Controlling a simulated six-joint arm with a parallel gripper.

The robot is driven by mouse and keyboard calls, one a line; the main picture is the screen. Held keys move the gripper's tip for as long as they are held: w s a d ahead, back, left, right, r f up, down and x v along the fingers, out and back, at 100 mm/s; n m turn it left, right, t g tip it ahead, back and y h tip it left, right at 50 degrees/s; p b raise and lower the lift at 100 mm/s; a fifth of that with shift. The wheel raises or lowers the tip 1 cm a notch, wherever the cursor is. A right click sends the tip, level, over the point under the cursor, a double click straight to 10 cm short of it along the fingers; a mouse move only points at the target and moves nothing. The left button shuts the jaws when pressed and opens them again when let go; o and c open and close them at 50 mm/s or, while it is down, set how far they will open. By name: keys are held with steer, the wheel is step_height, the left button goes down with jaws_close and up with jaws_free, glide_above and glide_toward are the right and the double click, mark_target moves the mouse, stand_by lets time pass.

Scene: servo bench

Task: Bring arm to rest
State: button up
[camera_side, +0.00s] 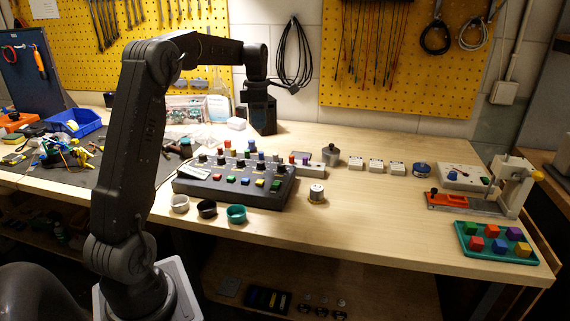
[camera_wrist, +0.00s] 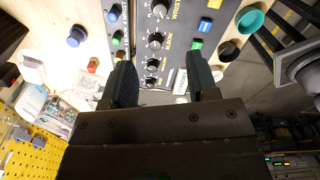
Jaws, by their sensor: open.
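My gripper (camera_side: 262,128) hangs pointing down above the back of the wooden bench (camera_side: 380,215), behind the dark control panel (camera_side: 225,194). In the wrist view my gripper (camera_wrist: 160,82) shows two dark fingers spread apart with nothing between them. The control panel (camera_wrist: 180,35), with black knobs and coloured buttons, lies beyond the fingertips. My arm is raised and bent, reaching over the bench from the left. Whether the fingertips are clear of the bench top is hard to tell in the side view.
White, black and teal rings (camera_side: 236,214) lie in front of the panel. A metal cylinder (camera_side: 317,193) stands to its right. A green tray (camera_side: 465,240) of coloured blocks is at the right edge. Tools clutter the left mat. The bench's front middle is clear.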

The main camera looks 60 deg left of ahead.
steer(key=s+d+r+m+t+y, duration=0.1)
steer(key=s+d+r+m, duration=0.2)
steer(key=d+m, duration=0.5)
steer(key=s+d+r+m+t, duration=0.1)
steer(key=s+d+r+m, duration=0.3)
steer(key=d, duration=0.7)
steer(key=s+d+f+m+t+h, duration=0.1)
steer(key=s+d+f+m+t, duration=0.2)
steer(key=s+d+m, duration=1)
step_height(320, 180, down, 3)
steer(key=d+m, duration=0.1)
steer(key=m, duration=0.4)
steer(key=shift+m+t, duration=0.3)
steer(key=shift+m, duration=0.1)
steer(key=shift+w, duration=0.1)
